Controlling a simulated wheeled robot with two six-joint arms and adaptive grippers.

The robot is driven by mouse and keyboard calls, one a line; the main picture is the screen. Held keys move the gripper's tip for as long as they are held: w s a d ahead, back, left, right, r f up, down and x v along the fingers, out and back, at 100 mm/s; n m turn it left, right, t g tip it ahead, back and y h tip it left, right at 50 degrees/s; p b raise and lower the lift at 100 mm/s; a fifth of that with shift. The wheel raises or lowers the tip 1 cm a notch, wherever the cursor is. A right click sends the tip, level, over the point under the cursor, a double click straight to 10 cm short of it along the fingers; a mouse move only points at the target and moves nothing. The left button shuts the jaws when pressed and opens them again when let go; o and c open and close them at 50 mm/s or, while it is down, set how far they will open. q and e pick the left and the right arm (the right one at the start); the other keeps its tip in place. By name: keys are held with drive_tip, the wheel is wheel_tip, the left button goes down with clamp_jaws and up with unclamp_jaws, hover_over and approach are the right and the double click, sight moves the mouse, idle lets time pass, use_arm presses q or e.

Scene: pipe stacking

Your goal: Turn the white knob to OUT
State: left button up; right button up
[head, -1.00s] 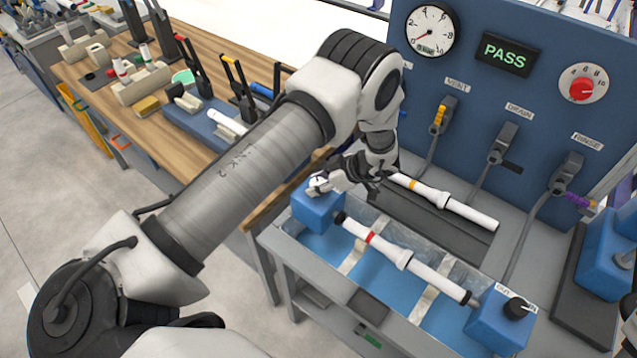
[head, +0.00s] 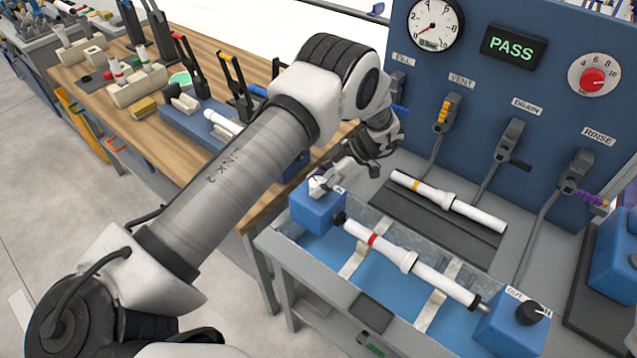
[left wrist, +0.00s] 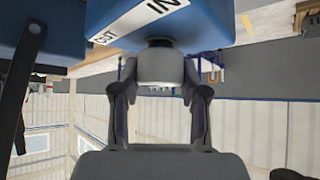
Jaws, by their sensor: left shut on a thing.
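The white knob (head: 318,184) sits on the blue block (head: 316,214) at the left end of the blue trough. My left gripper (head: 328,182) is at the knob and partly hides it in the head view. In the left wrist view the fingers of my left gripper (left wrist: 160,92) are closed on both sides of the knob (left wrist: 160,65), which looks grey there. A white label (left wrist: 138,20) on the blue block reads OUT and IN. Which word the knob points to cannot be told. My right gripper is not in view.
A white pipe with a red band (head: 408,262) lies along the trough, with a second blue block with a black knob (head: 528,313) at its right end. Another pipe (head: 450,203) lies on the dark mat behind. The blue panel (head: 460,95) has levers and a PASS display.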

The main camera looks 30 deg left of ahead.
use_arm(q)
drive_tip(key=o, duration=1.1)
drive_tip(key=shift+o, duration=0.2)
drive_tip(key=v, duration=1.2)
drive_tip(key=shift+a, duration=0.1)
